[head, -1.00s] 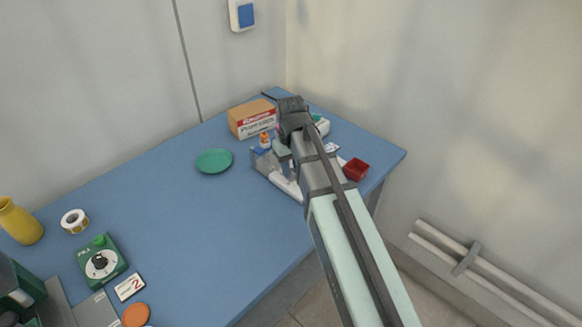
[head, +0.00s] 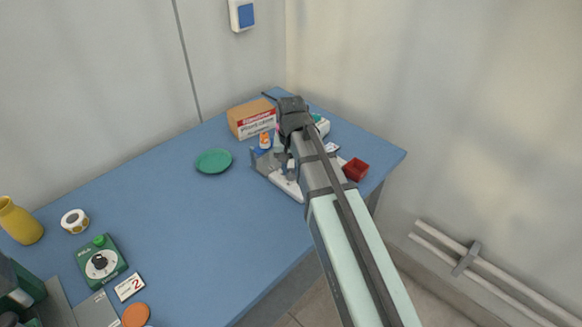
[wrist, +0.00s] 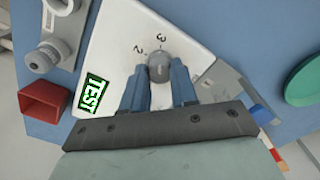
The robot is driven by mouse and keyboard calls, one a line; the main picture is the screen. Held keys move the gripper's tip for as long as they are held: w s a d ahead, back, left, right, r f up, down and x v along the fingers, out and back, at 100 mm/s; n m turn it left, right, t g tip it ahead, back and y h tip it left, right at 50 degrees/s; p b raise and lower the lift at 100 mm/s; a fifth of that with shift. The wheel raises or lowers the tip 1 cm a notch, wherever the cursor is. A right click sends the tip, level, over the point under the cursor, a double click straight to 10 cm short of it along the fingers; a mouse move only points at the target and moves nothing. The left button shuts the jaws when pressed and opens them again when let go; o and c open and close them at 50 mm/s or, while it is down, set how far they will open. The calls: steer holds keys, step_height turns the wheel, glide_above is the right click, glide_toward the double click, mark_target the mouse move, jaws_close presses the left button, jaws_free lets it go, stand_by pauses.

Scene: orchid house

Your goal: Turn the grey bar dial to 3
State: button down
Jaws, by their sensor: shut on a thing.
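The grey bar dial (wrist: 159,66) sits on a white panel (wrist: 115,48) in the wrist view. The numerals 2 and 3 are printed above it, with 3 almost straight above and 2 to the upper left. In the head view my arm mostly hides the white panel (head: 291,188).
A red tray (head: 355,169) stands close to the right of my arm. A cardboard box (head: 251,119) and orange-labelled bottle (head: 265,140) stand behind the panel. A green saucer (head: 213,161) lies left. A green box with a black dial (head: 101,262) is far left; the middle table is clear.

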mark_target(291, 171)
steer(key=c, duration=0.9)
jaws_free()
step_height(291, 171, up, 14)
steer(key=shift+f, duration=0.1)
stand_by(0.4)
